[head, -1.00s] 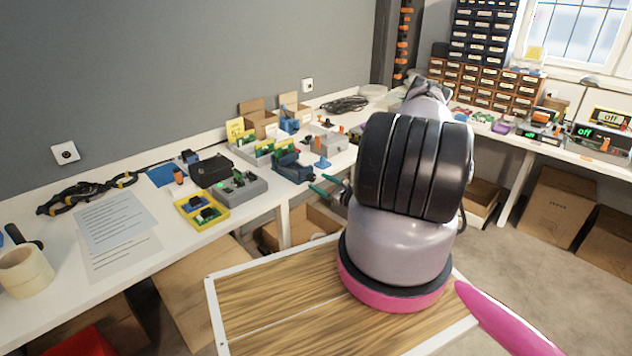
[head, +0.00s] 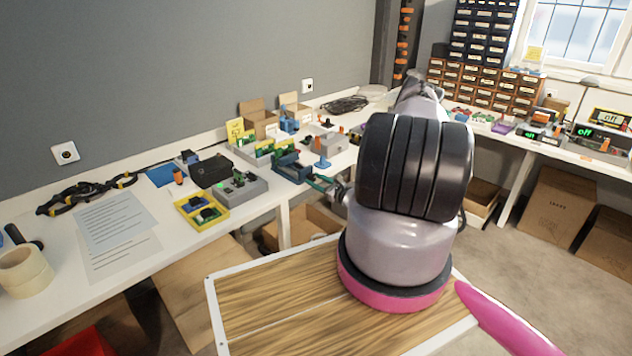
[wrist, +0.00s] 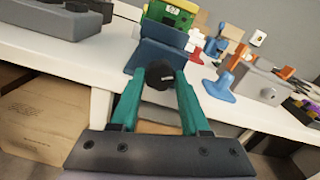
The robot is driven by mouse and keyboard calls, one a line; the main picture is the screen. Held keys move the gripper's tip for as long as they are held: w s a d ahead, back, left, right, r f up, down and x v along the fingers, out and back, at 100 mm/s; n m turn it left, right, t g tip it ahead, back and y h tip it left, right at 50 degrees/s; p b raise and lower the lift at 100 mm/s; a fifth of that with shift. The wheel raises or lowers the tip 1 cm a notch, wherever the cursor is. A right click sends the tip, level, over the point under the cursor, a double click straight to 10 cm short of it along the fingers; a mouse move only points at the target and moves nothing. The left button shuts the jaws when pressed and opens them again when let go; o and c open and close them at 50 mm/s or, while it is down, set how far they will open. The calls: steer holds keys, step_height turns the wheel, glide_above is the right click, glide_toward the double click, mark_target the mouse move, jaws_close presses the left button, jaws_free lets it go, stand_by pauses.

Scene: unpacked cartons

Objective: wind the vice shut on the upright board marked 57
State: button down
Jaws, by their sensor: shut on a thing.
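The blue vice (wrist: 160,52) stands at the front edge of the white bench; in the head view it is the dark blue block (head: 288,164). Its dark round knob (wrist: 160,74) faces me. A green board (wrist: 172,17) with yellow edging and a small white label stands upright just behind the vice's front jaw; I cannot read the label surely. My gripper (wrist: 159,82) has teal fingers closed on the knob from both sides. In the head view its fingers (head: 318,183) reach the vice. The gap between the vice jaws and the board is hidden.
A grey box (wrist: 262,84) and a blue stand (wrist: 222,86) sit right of the vice. Left of it are a grey device with green buttons (head: 240,186) and a yellow tray (head: 202,208). An open carton (head: 300,226) is below the bench.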

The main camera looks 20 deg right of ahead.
steer(key=shift+m, duration=0.3)
steer(key=m, duration=2.3)
steer(key=shift+s+d+m, duration=0.1)
steer(key=shift+m, duration=0.3)
steer(key=m, duration=0.4)
steer(key=shift+m, duration=0.3)
steer(key=m, duration=0.4)
steer(key=shift+f+m, duration=0.1)
steer(key=shift+m, duration=2.4)
